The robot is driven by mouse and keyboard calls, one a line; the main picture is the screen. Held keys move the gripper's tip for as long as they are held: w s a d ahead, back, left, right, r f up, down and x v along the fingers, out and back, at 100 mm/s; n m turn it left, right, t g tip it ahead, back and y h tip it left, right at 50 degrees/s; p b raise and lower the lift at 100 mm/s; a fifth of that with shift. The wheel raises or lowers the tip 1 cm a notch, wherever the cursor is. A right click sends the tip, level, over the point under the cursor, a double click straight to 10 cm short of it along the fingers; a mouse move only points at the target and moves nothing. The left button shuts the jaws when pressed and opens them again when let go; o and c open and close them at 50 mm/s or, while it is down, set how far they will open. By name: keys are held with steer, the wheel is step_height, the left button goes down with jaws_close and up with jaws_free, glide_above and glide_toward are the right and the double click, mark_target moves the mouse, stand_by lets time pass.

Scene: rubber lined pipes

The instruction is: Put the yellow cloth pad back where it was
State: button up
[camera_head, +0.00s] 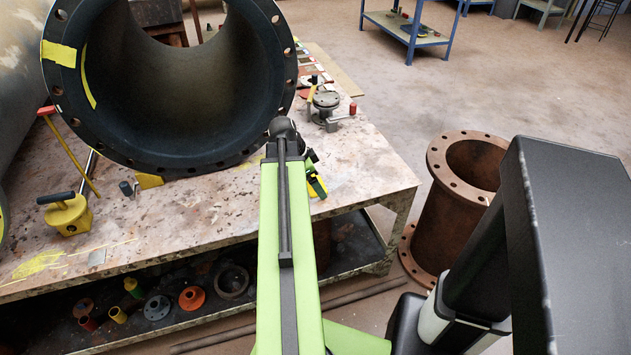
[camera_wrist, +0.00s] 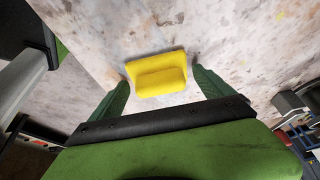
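The yellow cloth pad (camera_wrist: 158,72) shows in the wrist view over the stained table top, with a raised ridge along its middle. My gripper (camera_wrist: 162,78) has its two green fingers apart, one on each side of the pad's near part. A small gap shows on the right; the left fingertip is very close to the pad's edge. In the head view my gripper (camera_head: 312,172) is over the table's right part, largely hidden behind my green arm, with a bit of yellow (camera_head: 317,187) beside it. I cannot tell the pad's exact height above the table.
A large dark rubber-lined flanged pipe (camera_head: 170,160) lies on the table (camera_head: 375,165), left of my arm. A metal fitting (camera_head: 326,105) stands behind my gripper. A rusty flanged pipe (camera_head: 450,215) stands on the floor.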

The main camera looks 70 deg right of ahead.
steer(key=shift+o, duration=0.4)
steer(key=shift+r, duration=0.2)
steer(key=p+v, duration=1.1)
steer(key=v, duration=0.1)
steer(key=shift+d, duration=0.1)
